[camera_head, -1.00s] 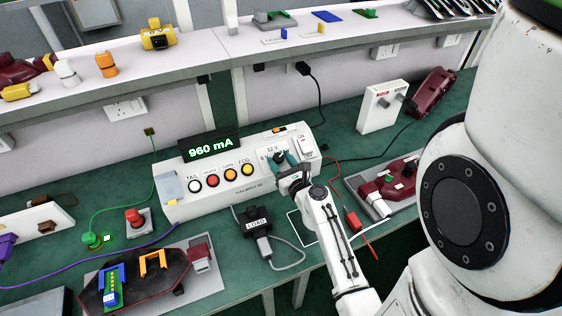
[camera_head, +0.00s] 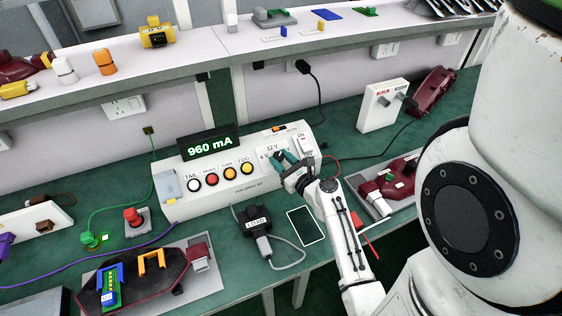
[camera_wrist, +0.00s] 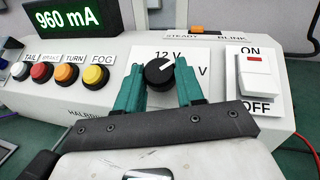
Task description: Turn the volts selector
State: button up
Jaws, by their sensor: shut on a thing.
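The volts selector is a round black knob (camera_wrist: 160,73) on the sloped front of the white test box (camera_head: 240,185). Its white pointer mark aims up and to the right in the wrist view, between the "12 V" label above and a "V" label at the right. My gripper (camera_wrist: 160,85) has its teal fingers on either side of the knob, shut on it. In the head view my gripper (camera_head: 284,160) is at the right part of the box and largely covers the knob. The left label is hidden by a finger in the wrist view.
Left of the knob are the TAIL, TURN and FOG buttons (camera_wrist: 93,75) and a display (camera_head: 209,146) reading 960 mA. A white ON/OFF rocker switch (camera_wrist: 255,75) is close on the right. A black load block (camera_head: 254,220) with a cable lies in front of the box.

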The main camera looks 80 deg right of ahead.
jog(key=n+t+y, duration=0.1)
jog(key=n+y, duration=0.3)
jog(key=n+t+y, duration=0.1)
jog(key=n+y, duration=0.1)
jog(key=n, duration=0.1)
jog(key=shift+s+d+r+t+y, duration=0.1)
jog(key=shift+d+r+t+y, duration=0.1)
jog(key=shift+d+t+y, duration=0.15)
jog(key=shift+d+n+g+y, duration=0.2)
jog(key=shift+n+g+y, duration=0.25)
jog(key=shift+n+y, duration=2)
jog(key=o, duration=1)
jog(key=shift+o, duration=0.2)
jog(key=v, duration=1.1)
jog(key=shift+b, duration=0.35)
